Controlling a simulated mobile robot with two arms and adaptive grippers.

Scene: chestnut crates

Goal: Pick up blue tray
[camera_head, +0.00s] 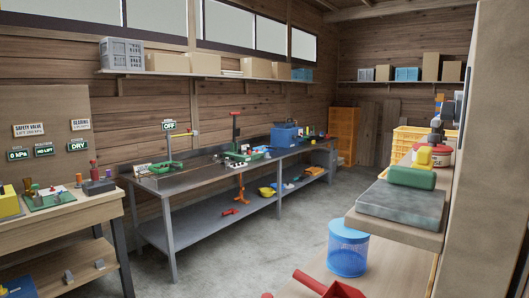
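No thing in view is plainly a blue tray. A blue box (285,136) stands on the long grey metal bench (165,184) by the back wall. A blue object (20,288), cut off by the frame edge, shows at the lower left; I cannot tell what it is. A round blue mesh bin (348,250) stands at the lower right. Small blue crates sit on the high shelves, one on the back shelf (302,74) and one on the right shelf (407,74). Neither of my grippers is in view.
A wooden workbench (62,212) stands at the left. At the right, a wooden counter (395,232) holds a grey slab (402,203) and a green container (411,178). A red object (328,285) lies at the bottom. Orange crates (344,130) stand far back. The concrete floor (255,248) between is clear.

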